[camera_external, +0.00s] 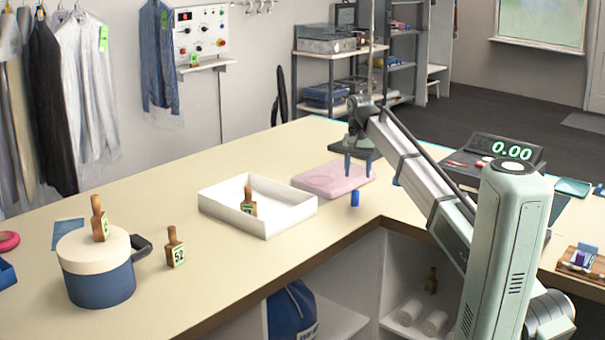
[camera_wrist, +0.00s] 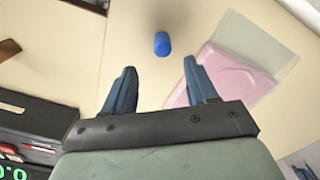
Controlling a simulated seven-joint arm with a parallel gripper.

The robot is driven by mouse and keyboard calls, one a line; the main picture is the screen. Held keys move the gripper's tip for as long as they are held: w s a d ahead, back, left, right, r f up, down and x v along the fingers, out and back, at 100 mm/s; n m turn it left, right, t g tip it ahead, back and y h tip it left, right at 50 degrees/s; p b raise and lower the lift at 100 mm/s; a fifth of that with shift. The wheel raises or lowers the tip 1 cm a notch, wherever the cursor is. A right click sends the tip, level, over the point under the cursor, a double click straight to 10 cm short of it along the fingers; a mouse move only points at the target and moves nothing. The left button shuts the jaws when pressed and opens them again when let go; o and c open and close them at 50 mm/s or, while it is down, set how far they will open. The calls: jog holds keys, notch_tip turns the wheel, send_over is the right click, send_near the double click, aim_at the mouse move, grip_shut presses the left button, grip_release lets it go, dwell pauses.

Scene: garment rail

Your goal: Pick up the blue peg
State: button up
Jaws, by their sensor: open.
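The blue peg (camera_external: 355,198) is a small cylinder that looks upright on the beige counter, near the inner corner. In the wrist view the blue peg (camera_wrist: 162,43) shows whole, beyond the fingertips and sideways between them. My gripper (camera_external: 358,172) points down above the counter, just above the peg in the external view. In the wrist view my gripper (camera_wrist: 160,67) has its two blue-grey fingers apart with nothing between them. It does not touch the peg.
A pink folded item (camera_external: 330,180) in clear wrapping lies close to the peg. A white tray (camera_external: 290,212) with a tagged wooden block (camera_external: 248,207) is left of it. A blue pot (camera_external: 97,280) stands farther left. A scale (camera_external: 490,155) stands right. The counter's inner edge is close.

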aim_at(356, 191)
jog(key=f, duration=0.9)
jog(key=shift+a+f, duration=0.15)
jog(key=shift+a, duration=0.05)
grip_shut()
dwell(0.3)
